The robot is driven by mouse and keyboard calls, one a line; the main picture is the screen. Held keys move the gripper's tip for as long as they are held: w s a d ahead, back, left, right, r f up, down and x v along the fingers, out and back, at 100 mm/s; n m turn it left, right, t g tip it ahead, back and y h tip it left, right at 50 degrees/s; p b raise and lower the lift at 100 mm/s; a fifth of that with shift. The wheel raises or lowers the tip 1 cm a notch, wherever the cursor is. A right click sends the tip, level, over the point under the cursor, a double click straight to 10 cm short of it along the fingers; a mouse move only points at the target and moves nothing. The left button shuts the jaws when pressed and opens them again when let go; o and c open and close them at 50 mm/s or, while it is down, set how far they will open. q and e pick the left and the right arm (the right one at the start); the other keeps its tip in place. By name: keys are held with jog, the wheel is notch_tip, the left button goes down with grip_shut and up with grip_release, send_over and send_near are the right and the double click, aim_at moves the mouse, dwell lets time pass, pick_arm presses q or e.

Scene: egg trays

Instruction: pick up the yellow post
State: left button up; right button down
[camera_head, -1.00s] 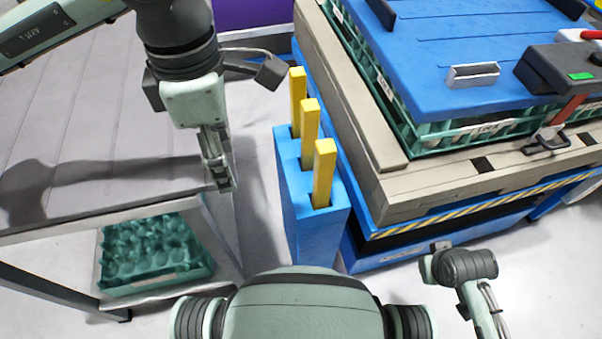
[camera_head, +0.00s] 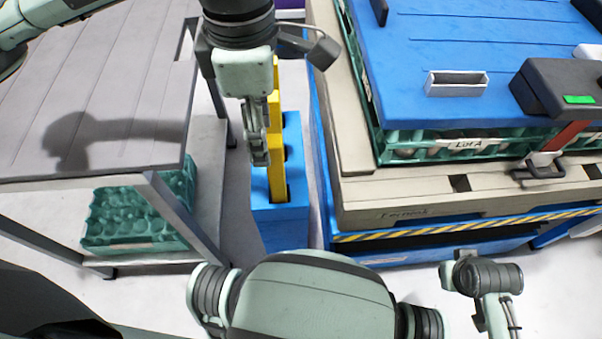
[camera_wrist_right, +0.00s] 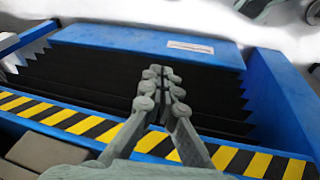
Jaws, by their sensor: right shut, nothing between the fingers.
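Yellow posts (camera_head: 277,180) stand upright in a row in a blue holder (camera_head: 281,228) on the floor, left of the lift table in the head view. My left gripper (camera_head: 259,158) points down in front of the posts' left side and overlaps them in the picture; I cannot tell whether it touches one. Its fingers are seen edge-on, so their opening is unclear, and they partly hide the posts. My right gripper (camera_wrist_right: 162,82) is shut and empty in the right wrist view, in front of the lift table's black bellows (camera_wrist_right: 95,82).
A grey table (camera_head: 95,95) stands at left, with a green egg tray (camera_head: 135,243) on its lower shelf. At right, a blue-lidded stack of trays (camera_head: 480,50) sits on a pallet (camera_head: 375,205) above a striped lift-table edge (camera_head: 470,224). A narrow floor gap separates table and holder.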

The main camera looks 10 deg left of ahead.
aim_at(275, 160)
pick_arm(q)
jog(key=shift+d+f, duration=0.1)
jog(key=shift+d, duration=0.05)
jog(key=shift+w+d+f, duration=0.1)
jog(key=shift+f, duration=0.15)
jog(key=f, duration=0.7)
jog(key=shift+w+d+f, duration=0.1)
jog(key=shift+w+d, duration=0.2)
jog(key=shift+d, duration=0.05)
grip_shut()
